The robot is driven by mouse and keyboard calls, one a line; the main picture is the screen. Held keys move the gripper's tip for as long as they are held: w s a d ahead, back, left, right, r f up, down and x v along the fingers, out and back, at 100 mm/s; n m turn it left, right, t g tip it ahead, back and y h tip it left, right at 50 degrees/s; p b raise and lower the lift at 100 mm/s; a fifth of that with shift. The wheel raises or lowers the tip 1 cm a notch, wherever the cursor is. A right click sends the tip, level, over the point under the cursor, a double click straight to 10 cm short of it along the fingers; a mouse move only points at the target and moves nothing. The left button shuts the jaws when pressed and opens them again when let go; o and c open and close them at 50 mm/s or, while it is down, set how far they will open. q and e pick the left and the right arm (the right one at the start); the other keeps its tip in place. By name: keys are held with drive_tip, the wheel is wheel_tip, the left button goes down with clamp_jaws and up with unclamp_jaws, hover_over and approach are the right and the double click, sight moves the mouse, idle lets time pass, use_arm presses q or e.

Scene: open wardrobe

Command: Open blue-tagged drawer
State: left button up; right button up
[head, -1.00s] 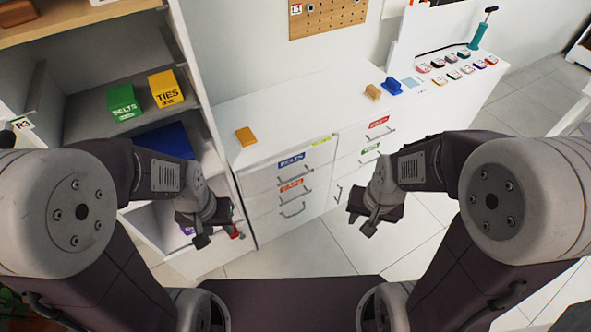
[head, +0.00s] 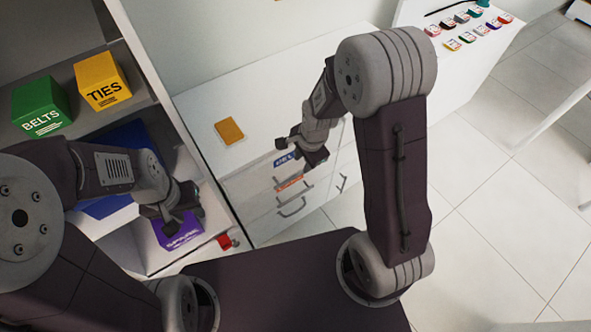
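The blue-tagged drawer (head: 250,180) is the top drawer in the left column of the white cabinet. Its blue tag (head: 284,159) is partly covered by my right gripper, and its handle is mostly hidden. The drawer looks closed. My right gripper (head: 302,158) is over the front of this drawer, just right of the tag. Its fingers look apart with nothing between them; whether it touches the handle cannot be told. My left gripper (head: 185,222) looks open and empty, in front of the shelf unit by a purple box (head: 180,232).
Below are an orange-tagged drawer (head: 288,184) and another with a bare handle (head: 292,207). An orange block (head: 229,130) lies on the cabinet top. A shelf unit at left holds a green box (head: 41,105) and a yellow box (head: 101,80). Open floor (head: 500,220) lies right.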

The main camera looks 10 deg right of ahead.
sight(299, 174)
drive_tip(key=f+b, duration=0.1)
drive_tip(key=f, duration=0.1)
drive_tip(key=w+f+b, duration=0.1)
drive_tip(key=f, duration=0.2)
drive_tip(key=f+b, duration=0.1)
drive_tip(key=f, duration=0.2)
drive_tip(key=shift+w+a+f+b, duration=0.2)
drive_tip(key=shift+w+a+b, duration=0.05)
drive_tip(key=shift+b, duration=0.15)
drive_tip(key=shift+w+f, duration=0.15)
drive_tip(key=shift+f, duration=0.1)
clamp_jaws()
idle(0.7)
